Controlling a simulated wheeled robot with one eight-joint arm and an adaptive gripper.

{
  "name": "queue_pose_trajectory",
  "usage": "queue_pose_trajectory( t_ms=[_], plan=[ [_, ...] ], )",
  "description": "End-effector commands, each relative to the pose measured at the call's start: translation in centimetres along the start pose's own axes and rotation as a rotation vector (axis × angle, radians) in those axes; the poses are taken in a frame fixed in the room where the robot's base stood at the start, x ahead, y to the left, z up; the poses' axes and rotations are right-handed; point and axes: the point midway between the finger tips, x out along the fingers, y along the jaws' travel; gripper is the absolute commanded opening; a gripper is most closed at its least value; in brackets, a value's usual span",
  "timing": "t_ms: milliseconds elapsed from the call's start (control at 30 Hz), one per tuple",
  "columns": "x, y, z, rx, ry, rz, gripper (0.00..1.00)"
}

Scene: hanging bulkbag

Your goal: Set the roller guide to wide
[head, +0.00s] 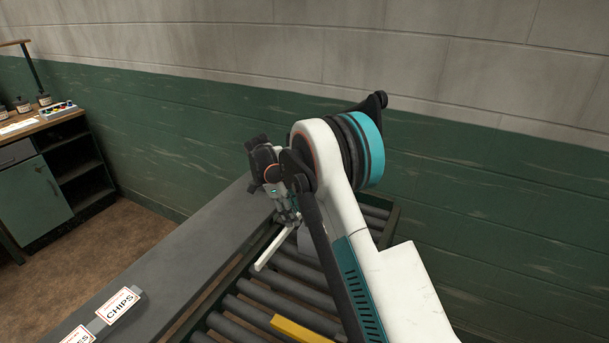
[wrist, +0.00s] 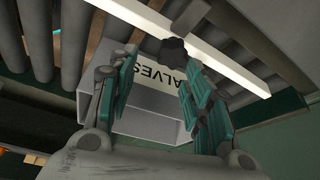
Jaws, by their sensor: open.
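The roller guide looks like a white bar (head: 274,248) lying over the rollers in the head view. It also crosses the top of the wrist view as a long white bar (wrist: 220,57). A dark knob (wrist: 173,50) sits against the bar, just beyond my fingertips. My gripper (wrist: 157,72) is open, its two fingers apart on either side of the knob's near side; I cannot tell whether they touch it. In the head view my gripper (head: 287,212) is by the bar's far end, partly hidden by my arm.
A grey block with a label reading "ALVES" (wrist: 152,82) shows between my fingers. The roller conveyor (head: 290,290) runs beside a grey ledge (head: 165,275) carrying a "CHIPS" label (head: 118,305). A yellow bar (head: 300,330) lies across the rollers. A green wall stands behind.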

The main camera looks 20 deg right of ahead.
Motion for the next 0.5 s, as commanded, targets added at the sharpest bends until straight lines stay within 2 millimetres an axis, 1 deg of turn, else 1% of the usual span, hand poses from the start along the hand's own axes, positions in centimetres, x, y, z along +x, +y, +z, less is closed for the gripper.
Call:
queue_pose_trajectory(
  t_ms=[33,500],
  plan=[
    [-1.6,0.0,0.1,-0.004,-0.001,-0.001,0.46],
    [-10.1,0.0,0.1,-0.004,0.0,-0.001,0.46]
  ],
)
